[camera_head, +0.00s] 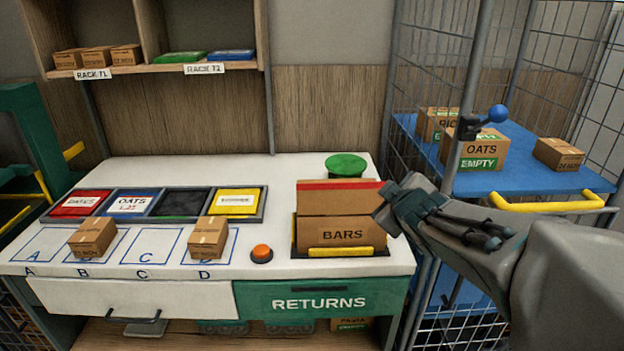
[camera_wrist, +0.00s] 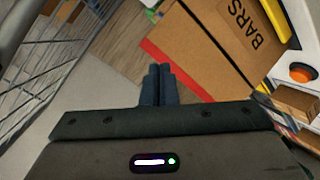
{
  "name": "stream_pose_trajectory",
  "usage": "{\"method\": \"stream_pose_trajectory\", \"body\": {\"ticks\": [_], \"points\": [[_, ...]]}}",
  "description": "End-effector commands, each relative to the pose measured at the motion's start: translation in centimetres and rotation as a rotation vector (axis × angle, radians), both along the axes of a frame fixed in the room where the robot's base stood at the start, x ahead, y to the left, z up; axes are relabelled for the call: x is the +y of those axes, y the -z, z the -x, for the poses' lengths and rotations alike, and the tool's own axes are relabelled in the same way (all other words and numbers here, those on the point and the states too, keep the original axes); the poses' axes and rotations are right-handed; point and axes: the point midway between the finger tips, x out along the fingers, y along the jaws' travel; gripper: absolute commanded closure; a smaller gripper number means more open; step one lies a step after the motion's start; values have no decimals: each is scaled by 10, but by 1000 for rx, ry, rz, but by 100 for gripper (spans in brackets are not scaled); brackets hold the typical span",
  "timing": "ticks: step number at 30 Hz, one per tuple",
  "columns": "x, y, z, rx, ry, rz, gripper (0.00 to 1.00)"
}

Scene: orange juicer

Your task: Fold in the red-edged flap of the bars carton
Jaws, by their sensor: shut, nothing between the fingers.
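The bars carton (camera_head: 343,237) sits at the right end of the white table in a holder with a yellow front bar. Its brown flap (camera_head: 340,202) with a red edge shows above and behind the BARS face, sticking out rather than folded in. In the wrist view the carton (camera_wrist: 222,38) is at upper right, and the red edge (camera_wrist: 175,71) runs diagonally close to my fingertips. My gripper (camera_head: 385,219) is shut and empty beside the carton's right side. Its fingers (camera_wrist: 158,72) point at the red edge; I cannot tell whether they touch it.
An orange button (camera_head: 261,253) and a small box (camera_head: 208,238) on D are left of the carton. A green round button (camera_head: 346,165) is behind it. A wire cage with a blue shelf (camera_head: 500,172) and a post (camera_head: 466,90) stand to the right.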

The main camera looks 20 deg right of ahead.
Motion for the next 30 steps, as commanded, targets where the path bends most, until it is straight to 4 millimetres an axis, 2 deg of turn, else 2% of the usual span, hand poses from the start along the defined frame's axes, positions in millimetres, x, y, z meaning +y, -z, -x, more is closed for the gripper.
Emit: {"method": "stream_pose_trajectory", "body": {"ticks": [3,8,13,18,24,30], "points": [[-10,-16,-10,-96,-139,149,100],[-8,-28,-10,-196,-360,326,100],[5,-25,7,-268,-617,462,100],[18,-16,33,-309,-824,517,100],[25,-11,48,-327,-930,529,100],[37,-8,33,-329,-940,529,100]]}}
